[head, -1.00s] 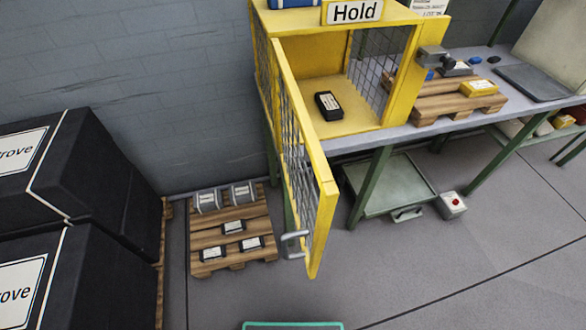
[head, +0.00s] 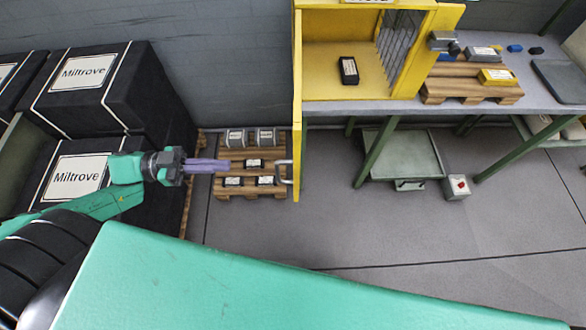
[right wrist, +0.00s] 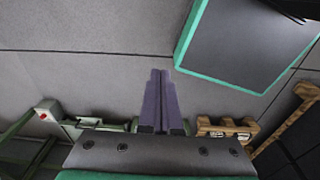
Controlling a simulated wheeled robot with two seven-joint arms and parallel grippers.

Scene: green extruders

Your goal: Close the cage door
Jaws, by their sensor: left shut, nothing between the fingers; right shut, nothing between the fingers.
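The yellow cage (head: 340,60) stands on the bench, its front open. Its yellow door (head: 297,110) stands swung out, seen almost edge-on in the head view, with a grey handle (head: 284,172) on its left side near the lower end. A black box with a white label (head: 348,69) lies inside the cage. My left gripper (head: 228,165) is shut and empty, to the left of the door handle and apart from it in the picture. My right gripper (right wrist: 160,75) shows in the right wrist view, shut and empty, with floor behind its fingers.
A pallet with several small boxes (head: 222,185) lies on the floor behind my left gripper. Large black Miltrove crates (head: 150,100) stand at the left. A wooden pallet (head: 450,97) with items sits on the bench, right of the cage.

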